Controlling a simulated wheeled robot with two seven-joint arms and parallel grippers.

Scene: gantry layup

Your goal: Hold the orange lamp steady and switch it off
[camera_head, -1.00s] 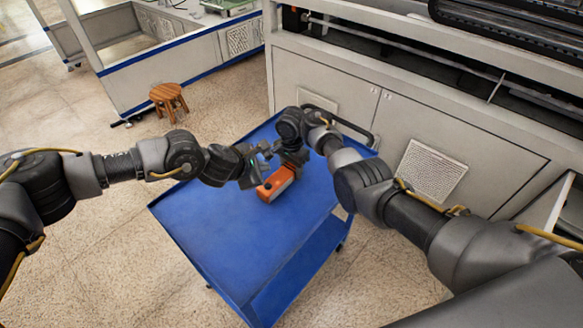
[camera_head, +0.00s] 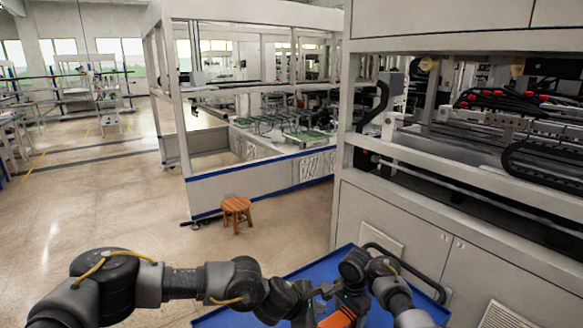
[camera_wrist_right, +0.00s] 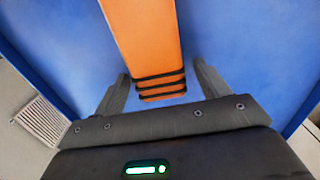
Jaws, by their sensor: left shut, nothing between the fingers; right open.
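The orange lamp (camera_head: 338,319) lies on the blue cart top, partly cut off by the lower edge of the head view. In the right wrist view the lamp (camera_wrist_right: 150,45) shows its orange body and black ribbed end. My right gripper (camera_wrist_right: 162,78) is open, with one finger on each side of the lamp's ribbed end and a gap showing on both sides. My left gripper (camera_head: 326,292) is shut and empty beside the lamp, close to the right gripper (camera_head: 352,296). The lamp's switch and light cannot be made out.
The blue cart (camera_head: 315,270) stands against a grey machine cabinet (camera_head: 400,220), with a black handle (camera_head: 405,268) at its far edge. A wooden stool (camera_head: 236,211) stands on the floor beyond. The floor to the left is open.

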